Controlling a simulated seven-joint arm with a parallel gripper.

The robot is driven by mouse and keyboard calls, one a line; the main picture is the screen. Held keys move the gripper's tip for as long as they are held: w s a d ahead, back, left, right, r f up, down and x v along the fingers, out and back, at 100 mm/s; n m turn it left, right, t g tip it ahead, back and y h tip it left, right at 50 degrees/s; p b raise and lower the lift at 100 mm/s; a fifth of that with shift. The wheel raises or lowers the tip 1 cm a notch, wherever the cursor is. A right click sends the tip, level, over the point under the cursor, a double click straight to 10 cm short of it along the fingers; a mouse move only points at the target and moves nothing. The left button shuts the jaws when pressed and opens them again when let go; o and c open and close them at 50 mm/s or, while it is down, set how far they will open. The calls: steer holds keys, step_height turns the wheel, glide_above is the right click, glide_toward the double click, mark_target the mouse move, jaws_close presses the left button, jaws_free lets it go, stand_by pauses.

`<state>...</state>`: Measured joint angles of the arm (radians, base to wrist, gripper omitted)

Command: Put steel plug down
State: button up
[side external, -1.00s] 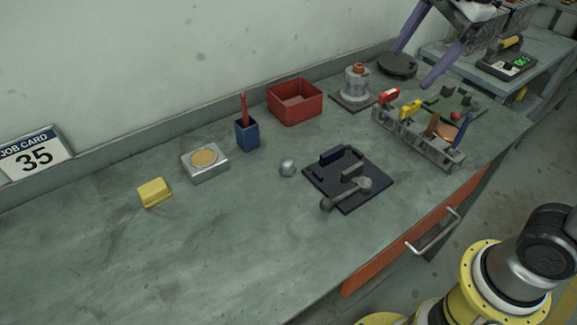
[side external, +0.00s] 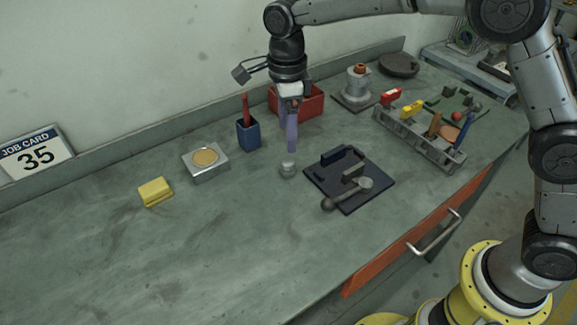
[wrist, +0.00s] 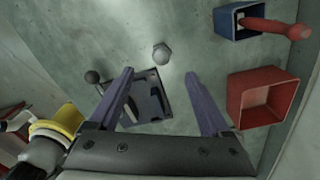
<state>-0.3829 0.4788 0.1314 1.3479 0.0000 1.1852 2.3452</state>
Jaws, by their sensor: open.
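The steel plug (side external: 288,170) is a small silver-grey piece on the bench, just left of the dark fixture plate. It also shows in the wrist view (wrist: 162,54), apart from both fingers and beyond their tips. My gripper (side external: 290,146) is above the bench near the plug, its purple fingers pointing down. In the wrist view my gripper (wrist: 159,73) is open, with nothing between its fingers. In the side view the fingers nearly overlap, so their gap is hard to see there.
The dark fixture plate (side external: 376,197) carries a ball-ended lever. A blue holder (side external: 248,136) with a red tool and a red bin (side external: 313,105) stand behind. A grey tool rack (side external: 437,149) is at right. The bench front left is clear.

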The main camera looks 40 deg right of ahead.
mark_target(288, 161)
steer(key=f, duration=1)
steer(key=shift+d+f, duration=0.1)
steer(key=shift+d, duration=0.1)
steer(key=shift+w, duration=0.1)
jaws_close()
